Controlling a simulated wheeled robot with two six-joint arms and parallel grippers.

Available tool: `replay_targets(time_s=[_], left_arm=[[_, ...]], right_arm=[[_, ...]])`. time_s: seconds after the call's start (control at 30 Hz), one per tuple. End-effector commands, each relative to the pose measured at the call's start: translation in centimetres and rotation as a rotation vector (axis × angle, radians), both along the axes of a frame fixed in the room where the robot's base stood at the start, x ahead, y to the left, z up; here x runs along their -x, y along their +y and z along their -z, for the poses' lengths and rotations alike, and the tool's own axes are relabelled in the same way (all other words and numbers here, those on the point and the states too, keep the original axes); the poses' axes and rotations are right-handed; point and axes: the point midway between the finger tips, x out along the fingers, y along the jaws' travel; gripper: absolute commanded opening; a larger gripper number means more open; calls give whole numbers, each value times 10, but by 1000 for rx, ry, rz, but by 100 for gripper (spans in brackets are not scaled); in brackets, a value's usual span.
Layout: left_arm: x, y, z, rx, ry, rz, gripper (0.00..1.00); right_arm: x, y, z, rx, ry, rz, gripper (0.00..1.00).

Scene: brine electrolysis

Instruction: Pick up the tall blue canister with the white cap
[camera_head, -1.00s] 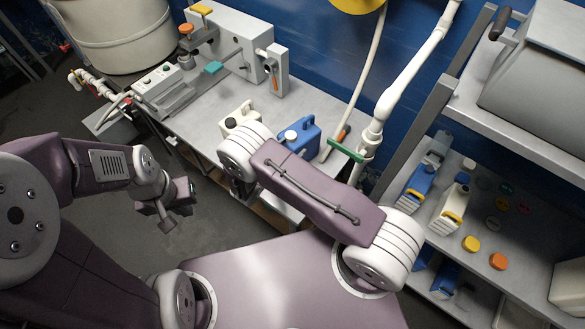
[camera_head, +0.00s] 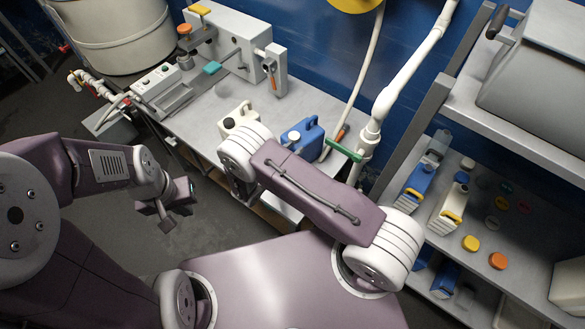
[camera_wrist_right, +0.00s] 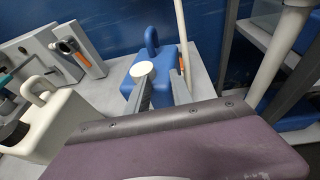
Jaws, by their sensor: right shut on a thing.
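The blue canister (camera_head: 308,143) with its white cap (camera_head: 293,135) is upright on the grey bench, partly hidden behind my right arm. In the right wrist view the blue canister (camera_wrist_right: 163,70) shows its handle and cap, and the two fingers of my right gripper (camera_wrist_right: 161,92) reach up to it and are shut on it. The exact contact is partly hidden by the gripper's own body. My left gripper (camera_head: 165,211) hangs over the floor at the left, apart from the bench; its jaws are too small to read.
A white canister (camera_head: 238,118) stands left of the blue one. A hose with an orange part (camera_head: 341,134) and a white pipe (camera_head: 383,105) are close on its right. A shelf (camera_head: 480,205) with more canisters and caps stands at the right. The bench's middle is clear.

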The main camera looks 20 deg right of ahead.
Motion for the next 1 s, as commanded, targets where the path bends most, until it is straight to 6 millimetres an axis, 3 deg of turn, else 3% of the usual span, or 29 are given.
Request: replay_targets(time_s=[0.03,0.57,0.77,1.0], left_arm=[[0,0,3,0,0,0,0],[0,0,3,0,0,0,0],[0,0,5,0,0,0,0],[0,0,8,0,0,0,0]], right_arm=[[10,-1,25,-37,67,2,0],[9,0,23,-35,61,1,0],[9,1,6,-37,59,0,0],[7,2,-37,-41,53,-3,0]])
